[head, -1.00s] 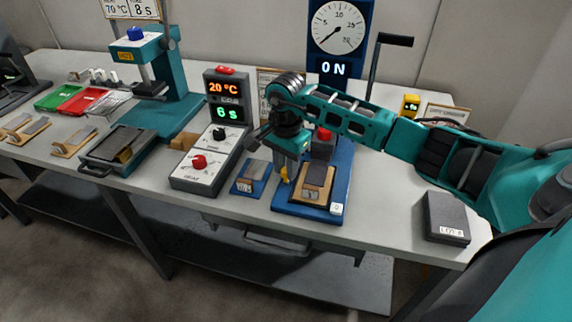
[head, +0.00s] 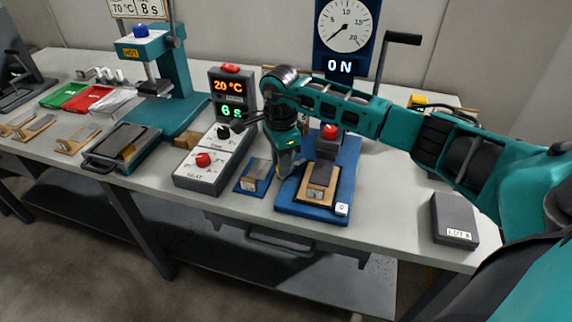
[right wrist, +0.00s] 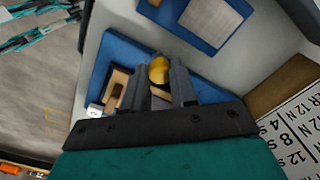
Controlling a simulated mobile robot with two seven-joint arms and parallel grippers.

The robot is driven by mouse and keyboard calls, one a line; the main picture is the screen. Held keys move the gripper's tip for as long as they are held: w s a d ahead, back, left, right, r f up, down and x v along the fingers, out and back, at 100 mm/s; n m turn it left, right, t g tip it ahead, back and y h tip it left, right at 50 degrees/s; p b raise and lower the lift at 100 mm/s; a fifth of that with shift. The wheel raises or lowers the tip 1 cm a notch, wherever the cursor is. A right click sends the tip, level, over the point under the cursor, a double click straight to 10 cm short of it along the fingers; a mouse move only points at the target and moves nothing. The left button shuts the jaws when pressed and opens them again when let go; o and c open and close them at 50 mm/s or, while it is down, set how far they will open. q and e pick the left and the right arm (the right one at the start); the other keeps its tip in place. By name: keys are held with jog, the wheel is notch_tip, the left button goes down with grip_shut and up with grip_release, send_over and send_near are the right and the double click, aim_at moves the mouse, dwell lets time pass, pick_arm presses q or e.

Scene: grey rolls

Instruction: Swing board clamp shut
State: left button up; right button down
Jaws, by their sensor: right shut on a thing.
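The blue base (head: 345,190) of the press station stands on the bench with a wooden-framed board holder (head: 318,186) at its front. In the right wrist view a yellow knob (right wrist: 159,69), which looks like the clamp's handle end, sits between the two fingers of my right gripper (right wrist: 160,82). In the head view my right gripper (head: 284,170) is at the left edge of the holder, pointing down, and is shut on that knob. The clamp's arm is mostly hidden by the fingers, so its exact angle cannot be told. My left gripper is not in view.
A red button (head: 329,131) and a dial gauge (head: 345,25) stand behind the holder. A control box (head: 212,165) and a small blue stand (head: 254,177) are to the left. A dark lot box (head: 454,220) lies right, with clear bench between.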

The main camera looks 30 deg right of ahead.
jog(key=w+m, duration=0.1)
jog(key=m, duration=0.1)
jog(key=w+m, duration=0.1)
jog(key=m, duration=0.1)
jog(key=shift+w+m+b, duration=0.1)
jog(key=shift+m+b, duration=0.2)
jog(key=shift+b, duration=0.1)
jog(key=shift+w+d+m, duration=0.2)
jog(key=shift+w+m, duration=0.3)
jog(key=shift+m, duration=0.75)
jog(key=shift+w+d+m, duration=0.2)
jog(key=shift+w+m, duration=0.3)
jog(key=shift+m, duration=0.75)
jog(key=shift+r, duration=0.1)
jog(key=c, duration=0.9)
grip_release()
notch_tip(320, 180, up, 13)
jog(key=shift+f, duration=0.1)
